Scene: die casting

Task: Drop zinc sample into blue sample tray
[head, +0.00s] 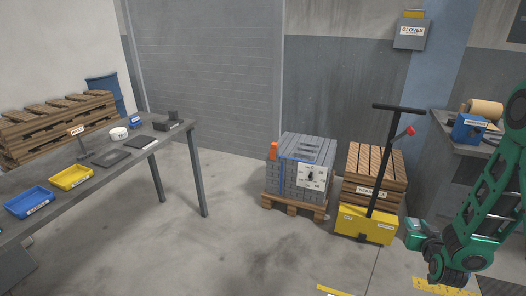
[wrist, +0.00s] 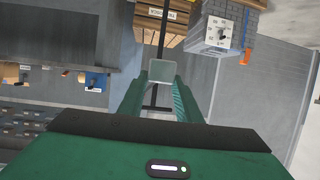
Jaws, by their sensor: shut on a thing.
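My gripper (wrist: 161,80) shows in the wrist view, its two green fingers shut on a small pale grey block, the zinc sample (wrist: 161,70). The sample sits between the fingertips, off any surface. The blue sample tray (head: 30,201) is in the head view, on the near left end of the grey table, and looks empty. It is not seen in the wrist view. In the head view my green arm is at the right edge, far from the tray; I cannot make out the fingers or the sample there.
A yellow tray (head: 71,177) stands beside the blue one on the table (head: 88,196), with dark plates and a white roll farther along. A stack of grey ingots (head: 302,165) and a yellow pallet truck (head: 366,224) stand mid-right. The floor between table and ingots is clear.

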